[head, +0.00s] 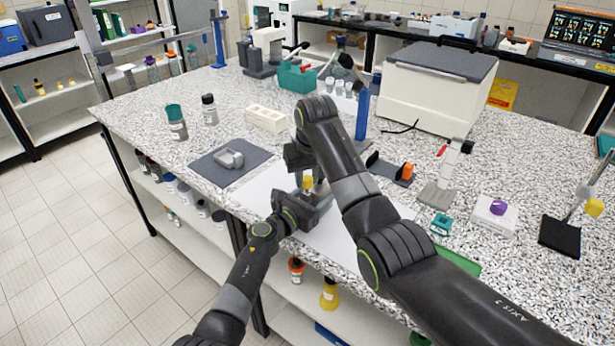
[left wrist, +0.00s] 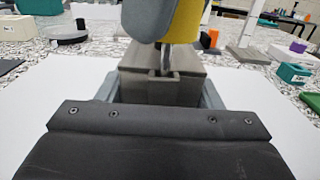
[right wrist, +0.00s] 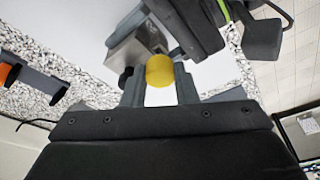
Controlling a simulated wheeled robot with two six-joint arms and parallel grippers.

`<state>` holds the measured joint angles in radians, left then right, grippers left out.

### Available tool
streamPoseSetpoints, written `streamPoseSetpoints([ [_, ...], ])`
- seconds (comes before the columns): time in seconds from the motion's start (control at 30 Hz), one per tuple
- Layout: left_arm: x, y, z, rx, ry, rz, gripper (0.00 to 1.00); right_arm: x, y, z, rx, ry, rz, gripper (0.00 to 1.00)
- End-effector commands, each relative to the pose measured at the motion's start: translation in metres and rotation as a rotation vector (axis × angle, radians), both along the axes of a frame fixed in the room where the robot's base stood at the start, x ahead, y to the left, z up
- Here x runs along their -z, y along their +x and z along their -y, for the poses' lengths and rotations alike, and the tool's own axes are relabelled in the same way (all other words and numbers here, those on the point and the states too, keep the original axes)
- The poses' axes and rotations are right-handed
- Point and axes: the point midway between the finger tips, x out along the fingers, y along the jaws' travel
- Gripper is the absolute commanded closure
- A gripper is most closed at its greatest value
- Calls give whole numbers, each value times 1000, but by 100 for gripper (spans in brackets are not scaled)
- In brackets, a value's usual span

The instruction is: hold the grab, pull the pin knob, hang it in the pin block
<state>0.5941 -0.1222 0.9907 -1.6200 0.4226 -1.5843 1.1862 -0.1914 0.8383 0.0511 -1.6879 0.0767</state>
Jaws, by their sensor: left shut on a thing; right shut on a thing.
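The grab is a grey metal block (left wrist: 160,88) held between the jaws of my left gripper (left wrist: 155,95), above a white sheet. It also shows in the right wrist view (right wrist: 130,52). The pin knob is a yellow round knob (right wrist: 160,70) at the grab. My right gripper (right wrist: 160,88) is shut on it from above. The knob also shows in the head view (head: 307,184), where the arms hide most of the grab. In the left wrist view a thin stem shows under the knob. A cream block with openings (head: 265,118), possibly the pin block, stands behind the arms.
A dark mat (head: 212,172) with a grey clamp-like part (head: 230,158) lies left of the arms. Two bottles stand behind it. A white block with a purple knob (head: 498,208), a teal piece (head: 441,224) and a stand (head: 440,190) are at right. A large white box (head: 430,95) stands behind.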

Motion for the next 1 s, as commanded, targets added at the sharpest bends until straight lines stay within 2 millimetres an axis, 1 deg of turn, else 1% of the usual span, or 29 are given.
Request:
streamPoseSetpoints([
  [0.33,1,0,0,0,0,-1,81,-37,0,0,-1,0,2,100],
  [0.57,1,0,0,0,0,-1,81,-40,0,0,0,0,0,100],
  [0.6,1,0,0,0,1,-1,36,-40,0,0,0,0,0,100],
  [0.77,0,0,0,0,1,-1,15,-39,0,0,0,0,0,100],
  [1.0,0,0,0,0,0,0,15,-39,0,0,0,0,0,100],
])
